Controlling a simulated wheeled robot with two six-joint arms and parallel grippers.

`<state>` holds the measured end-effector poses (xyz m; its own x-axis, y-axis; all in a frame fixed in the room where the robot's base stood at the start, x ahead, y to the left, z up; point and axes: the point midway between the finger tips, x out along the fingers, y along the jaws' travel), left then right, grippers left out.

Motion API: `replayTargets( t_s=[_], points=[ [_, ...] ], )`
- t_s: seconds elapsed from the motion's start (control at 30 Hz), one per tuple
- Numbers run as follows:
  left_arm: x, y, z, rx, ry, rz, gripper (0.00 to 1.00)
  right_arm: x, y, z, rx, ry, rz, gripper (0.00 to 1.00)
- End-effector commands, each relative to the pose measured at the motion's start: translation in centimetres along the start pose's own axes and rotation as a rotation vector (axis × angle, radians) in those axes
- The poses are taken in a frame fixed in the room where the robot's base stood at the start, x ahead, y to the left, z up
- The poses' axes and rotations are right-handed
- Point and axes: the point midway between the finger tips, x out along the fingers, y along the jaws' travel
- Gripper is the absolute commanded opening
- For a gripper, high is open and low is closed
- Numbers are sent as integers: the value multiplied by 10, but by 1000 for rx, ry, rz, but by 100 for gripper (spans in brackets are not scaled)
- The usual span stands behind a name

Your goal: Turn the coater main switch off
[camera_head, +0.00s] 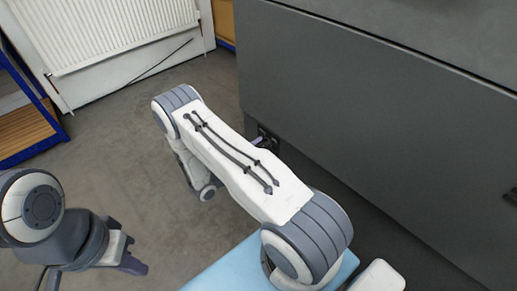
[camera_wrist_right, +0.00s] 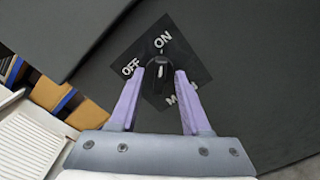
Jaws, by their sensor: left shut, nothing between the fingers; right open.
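The coater main switch is a black rotary knob (camera_wrist_right: 158,78) on a dark square plate (camera_wrist_right: 182,48) marked ON, OFF and MAIN, the last partly covered by a finger. The knob's white mark lies toward ON. My right gripper (camera_wrist_right: 160,71) is open, with one purple finger on each side of the knob; I cannot tell whether they touch it. In the head view, the switch plate (camera_head: 268,132) shows at the grey cabinet's lower left, mostly hidden behind my right arm. My left gripper (camera_head: 138,268) is shut and empty, low at the left, away from the cabinet.
The large grey cabinet (camera_head: 370,95) fills the right side. A white radiator (camera_head: 110,30) is on the back wall, and a blue-framed shelf with wooden boards (camera_head: 25,130) stands at the left. The grey floor (camera_head: 120,130) between them is clear.

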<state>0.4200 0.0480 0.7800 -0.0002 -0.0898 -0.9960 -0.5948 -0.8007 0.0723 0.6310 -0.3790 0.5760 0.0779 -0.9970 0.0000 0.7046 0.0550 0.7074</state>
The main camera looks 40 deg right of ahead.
Motion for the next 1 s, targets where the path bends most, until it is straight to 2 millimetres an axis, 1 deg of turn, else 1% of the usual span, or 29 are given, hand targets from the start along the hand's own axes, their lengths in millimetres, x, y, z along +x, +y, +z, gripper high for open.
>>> replayTargets(
  t_s=[0.2, 0.27, 0.3, 0.33, 0.73, 0.87, 1.0],
  points=[
    [0, 0, 0, 0, 0, 0, 0, 0, 0, 0, 0, 0, 0, 48],
    [0, 0, 0, 0, 0, 0, 0, 0, 0, 0, 0, 0, 0, 25],
    [0, 0, 0, 0, 0, 0, 0, 0, 0, 0, 0, 0, 0, 9],
    [0, 0, 0, 0, 0, 0, 0, 0, 0, 0, 0, 0, 0, 0],
    [-2, 0, 0, 0, 0, 0, 0, 0, 0, 0, -36, 0, 0, 0],
    [-4, 0, 0, 0, 0, 0, 0, 0, 1, 1, -96, 0, 0, 0],
    [-7, 0, 0, 0, 0, 0, 0, 0, 1, 1, -194, 0, 0, 0]
  ],
)
